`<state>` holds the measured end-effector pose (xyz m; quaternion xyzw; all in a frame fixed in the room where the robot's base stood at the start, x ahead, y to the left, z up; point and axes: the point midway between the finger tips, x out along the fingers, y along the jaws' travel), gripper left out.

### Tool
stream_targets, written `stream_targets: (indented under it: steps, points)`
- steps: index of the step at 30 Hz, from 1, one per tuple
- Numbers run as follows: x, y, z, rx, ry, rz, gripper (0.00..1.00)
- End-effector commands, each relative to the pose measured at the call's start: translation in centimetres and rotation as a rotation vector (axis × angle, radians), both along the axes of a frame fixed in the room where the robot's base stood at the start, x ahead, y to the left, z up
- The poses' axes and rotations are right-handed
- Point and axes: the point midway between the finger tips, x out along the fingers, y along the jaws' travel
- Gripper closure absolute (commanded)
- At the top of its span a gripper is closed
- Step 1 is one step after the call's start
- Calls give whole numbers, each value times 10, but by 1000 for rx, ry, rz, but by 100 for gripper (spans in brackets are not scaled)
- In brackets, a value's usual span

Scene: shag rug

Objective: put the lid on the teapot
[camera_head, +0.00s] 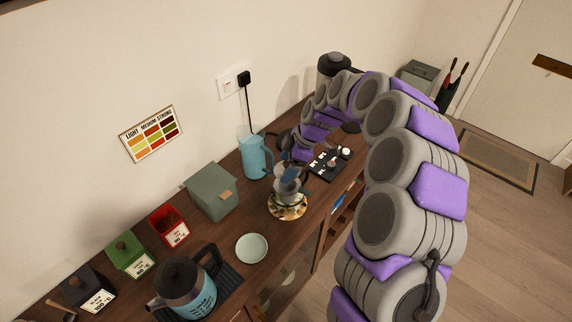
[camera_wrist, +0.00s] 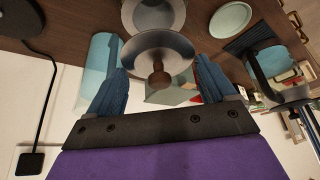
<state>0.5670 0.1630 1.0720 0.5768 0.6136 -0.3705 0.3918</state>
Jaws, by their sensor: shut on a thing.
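The lid is a grey disc with a brown knob (camera_wrist: 158,78), between the two blue fingers of my gripper (camera_wrist: 158,72) in the wrist view. The teapot stands on a round patterned trivet (camera_head: 289,212). In the wrist view the pale round teapot (camera_wrist: 152,12) shows beyond the lid, partly covered by it. I cannot tell whether lid and teapot touch.
A blue jug (camera_head: 256,158) and a grey-green box (camera_head: 212,192) stand near the wall. A pale saucer (camera_head: 252,248) and a dark-handled kettle (camera_head: 188,292) are at the front left. Several small canisters (camera_head: 130,256) line the left. A black tray (camera_head: 331,163) lies on the right.

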Motion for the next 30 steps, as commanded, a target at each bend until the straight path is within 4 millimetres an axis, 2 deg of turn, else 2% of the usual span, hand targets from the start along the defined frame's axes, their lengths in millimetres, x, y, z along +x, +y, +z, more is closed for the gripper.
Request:
stream_targets:
  steps: [19, 30]
  points:
    - [1, 1, -55, 0, -3, 2, 46]
    - [1, 1, -63, 0, -3, 2, 46]
